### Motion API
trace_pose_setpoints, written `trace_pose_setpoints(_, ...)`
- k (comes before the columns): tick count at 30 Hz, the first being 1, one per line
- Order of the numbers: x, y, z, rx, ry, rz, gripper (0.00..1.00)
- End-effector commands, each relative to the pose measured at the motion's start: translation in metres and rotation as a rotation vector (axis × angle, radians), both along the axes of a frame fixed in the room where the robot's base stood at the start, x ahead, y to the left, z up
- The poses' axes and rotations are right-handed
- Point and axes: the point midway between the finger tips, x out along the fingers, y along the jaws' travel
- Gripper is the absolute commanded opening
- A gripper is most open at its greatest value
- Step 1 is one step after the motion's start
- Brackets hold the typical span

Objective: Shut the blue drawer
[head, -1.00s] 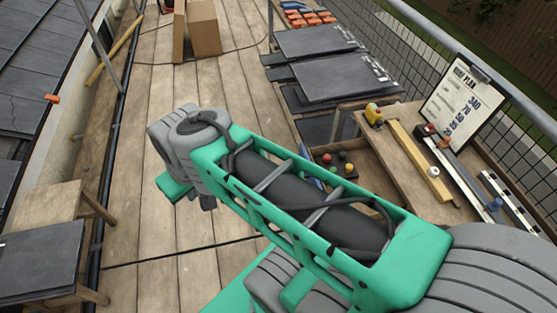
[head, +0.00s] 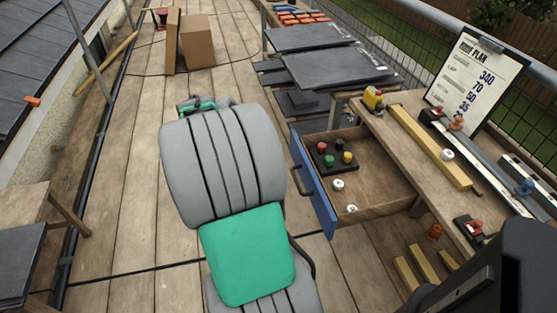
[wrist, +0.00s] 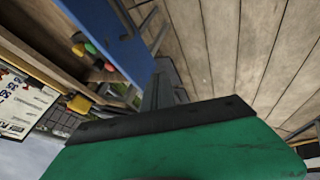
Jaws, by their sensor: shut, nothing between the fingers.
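The blue drawer (head: 314,187) stands pulled out of the wooden workbench, its blue front and dark handle facing left. Inside it are a dark block with several coloured knobs (head: 337,156) and two small white round pieces (head: 338,185). In the wrist view the blue front (wrist: 112,38) runs across the upper left. My gripper (wrist: 164,82) is shut and empty, its dark fingers close to the end of the blue front. I cannot tell whether they touch it. In the head view my arm, left of the drawer, hides most of the gripper.
The workbench top (head: 408,146) holds a yellow tape measure (head: 373,98), a wooden batten (head: 428,147), a clipboard (head: 475,75) and other tools. Stacked dark slates (head: 335,67) lie behind.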

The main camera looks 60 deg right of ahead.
Motion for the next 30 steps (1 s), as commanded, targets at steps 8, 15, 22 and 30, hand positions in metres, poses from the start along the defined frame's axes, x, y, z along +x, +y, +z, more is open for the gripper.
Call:
trace_pose_setpoints(8, -0.004, -0.030, -0.041, 0.004, 0.001, -0.001, 0.00)
trace_pose_setpoints(15, -0.012, -0.062, -0.074, 0.002, -0.003, -0.003, 0.00)
trace_pose_setpoints(22, -0.032, -0.081, -0.072, 0.002, -0.004, 0.003, 0.00)
trace_pose_setpoints(30, -0.033, -0.083, -0.072, 0.003, -0.003, 0.005, 0.00)
